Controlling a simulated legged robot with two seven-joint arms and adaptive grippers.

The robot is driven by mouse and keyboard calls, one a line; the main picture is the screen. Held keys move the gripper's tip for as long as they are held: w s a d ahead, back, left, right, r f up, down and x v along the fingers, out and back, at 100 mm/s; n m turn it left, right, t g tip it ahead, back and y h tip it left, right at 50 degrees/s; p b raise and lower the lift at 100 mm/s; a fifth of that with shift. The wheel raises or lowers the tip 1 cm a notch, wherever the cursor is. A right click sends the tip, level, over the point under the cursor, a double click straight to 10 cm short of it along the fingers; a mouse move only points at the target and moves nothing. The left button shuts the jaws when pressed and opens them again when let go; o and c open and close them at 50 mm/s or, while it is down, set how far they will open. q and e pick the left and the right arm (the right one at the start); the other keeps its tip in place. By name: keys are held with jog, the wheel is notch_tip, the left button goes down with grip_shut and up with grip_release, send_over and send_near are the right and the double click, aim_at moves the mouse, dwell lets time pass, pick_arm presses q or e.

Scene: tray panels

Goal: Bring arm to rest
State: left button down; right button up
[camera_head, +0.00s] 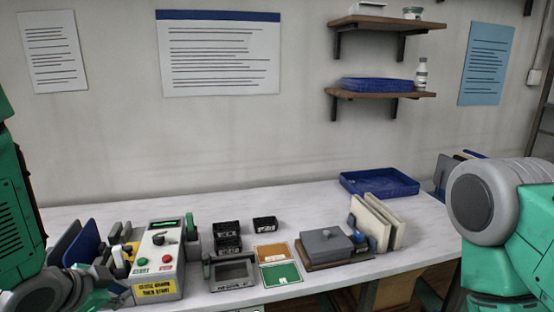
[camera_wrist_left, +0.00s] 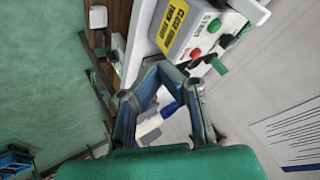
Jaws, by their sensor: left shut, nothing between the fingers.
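My left gripper (camera_head: 118,282) is at the lower left in the head view, low beside the left side of the white control box (camera_head: 156,258). In the left wrist view, its fingers (camera_wrist_left: 172,70) bend inward and come together at the tips, with nothing held. The control box (camera_wrist_left: 190,30) shows just beyond them, with its red and green buttons and yellow label; I cannot tell whether the fingertips touch it. My right arm (camera_head: 500,210) shows at the right edge of the head view. Its gripper is out of the picture.
Beside the box are small black bins (camera_head: 228,238), a dark fixture (camera_head: 232,272), an orange panel (camera_head: 271,252) and a green panel (camera_head: 281,275). A grey lidded block (camera_head: 326,243), upright pale panels (camera_head: 378,222) and a blue tray (camera_head: 380,184) stand further right. The table's back strip is mostly clear.

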pick_arm(q)
jog(key=s+d+f+n+g+y+b, duration=0.1)
jog(key=s+f+n+g, duration=0.6)
jog(key=s+f, duration=1.8)
jog(key=s+d+n+b, duration=0.1)
jog(key=s+n+b, duration=0.1)
jog(key=shift+s+d+f+n+g+y, duration=0.25)
jog(key=shift+s+d+n+g+y, duration=0.05)
jog(key=shift+s+d+g, duration=0.1)
pick_arm(e)
jog(key=f, duration=0.3)
jog(key=shift+w+f, duration=0.25)
jog(key=shift+w, duration=0.05)
pick_arm(q)
jog(key=shift+w, duration=0.15)
pick_arm(e)
jog(key=shift+a, duration=0.1)
